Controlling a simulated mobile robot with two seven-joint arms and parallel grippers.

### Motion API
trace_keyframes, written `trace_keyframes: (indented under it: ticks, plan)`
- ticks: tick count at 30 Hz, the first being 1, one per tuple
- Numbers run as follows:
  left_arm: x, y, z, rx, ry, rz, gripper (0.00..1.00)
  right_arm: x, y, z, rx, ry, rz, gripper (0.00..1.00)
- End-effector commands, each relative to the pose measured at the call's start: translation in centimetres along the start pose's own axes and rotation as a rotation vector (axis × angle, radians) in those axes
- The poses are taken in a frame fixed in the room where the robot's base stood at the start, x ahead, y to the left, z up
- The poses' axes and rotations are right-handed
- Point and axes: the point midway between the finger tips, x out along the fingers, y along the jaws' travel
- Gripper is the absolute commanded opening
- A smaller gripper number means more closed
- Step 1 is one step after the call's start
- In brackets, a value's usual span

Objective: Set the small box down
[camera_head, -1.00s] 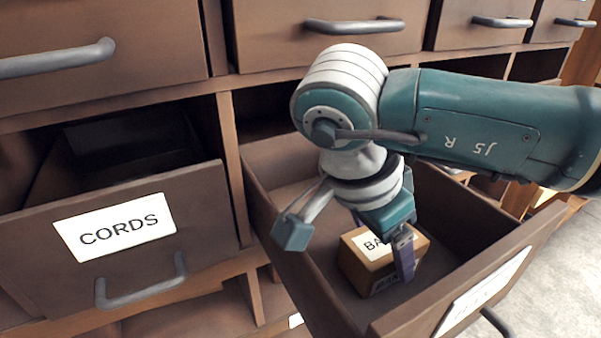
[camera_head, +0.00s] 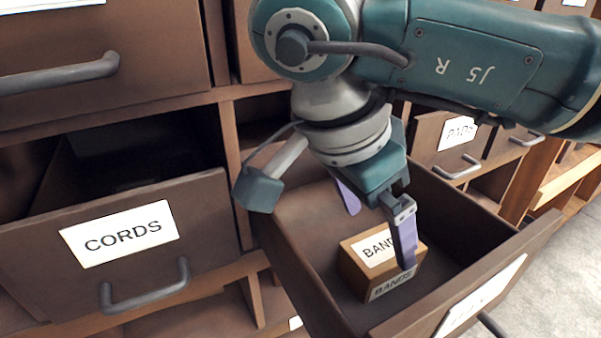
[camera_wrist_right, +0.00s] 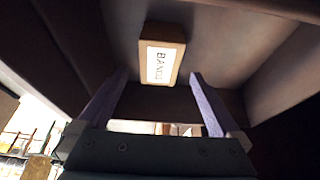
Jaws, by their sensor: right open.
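The small box (camera_head: 362,283) is brown with white labels reading BANDS. It rests on the floor of the open drawer (camera_head: 300,218), near its front. In the right wrist view the box (camera_wrist_right: 163,55) lies beyond the fingertips, between their lines. My right gripper (camera_head: 375,225) is above the box, with its purple fingers apart and nothing between them. One finger overlaps the box's right side in the head view; whether it touches cannot be told. The right gripper (camera_wrist_right: 160,85) also shows open in the wrist view. My left gripper is not seen.
The CORDS drawer (camera_head: 190,222) stands partly open on the left. A closed drawer with a bar handle (camera_head: 60,75) is above it. Other drawers, one labelled PADS (camera_head: 432,135), are at the right. The drawer floor behind the box is clear.

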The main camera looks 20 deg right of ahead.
Motion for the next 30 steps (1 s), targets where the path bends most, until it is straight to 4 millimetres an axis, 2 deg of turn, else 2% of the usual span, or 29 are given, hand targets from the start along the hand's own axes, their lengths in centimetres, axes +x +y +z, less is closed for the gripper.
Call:
trace_keyframes:
  ticks: [1,3,7,11,22,26,29,30]
  plan:
    - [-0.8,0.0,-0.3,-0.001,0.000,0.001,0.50,-1.7,-0.2,-0.2,-0.002,0.000,-0.006,1.00]
    - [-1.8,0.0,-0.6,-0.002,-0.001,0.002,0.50,-3.2,-0.1,-0.3,-0.001,0.002,-0.005,1.00]
    - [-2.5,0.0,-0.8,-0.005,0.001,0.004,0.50,-4.7,-0.1,-0.2,-0.001,0.001,-0.003,1.00]
    - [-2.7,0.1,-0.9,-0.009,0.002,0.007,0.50,-5.3,0.0,-0.1,-0.001,0.000,0.000,1.00]
    - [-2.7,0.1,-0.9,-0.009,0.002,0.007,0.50,-5.3,0.1,0.4,-0.003,-0.016,0.001,1.00]
    - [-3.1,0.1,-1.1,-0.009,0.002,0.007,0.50,-5.7,0.8,3.2,-0.024,-0.140,0.005,1.00]
    - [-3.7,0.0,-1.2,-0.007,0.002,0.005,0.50,-7.0,2.0,7.6,-0.041,-0.346,0.019,1.00]
    - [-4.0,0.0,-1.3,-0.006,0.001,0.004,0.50,-8.0,2.7,9.9,-0.043,-0.457,0.031,1.00]
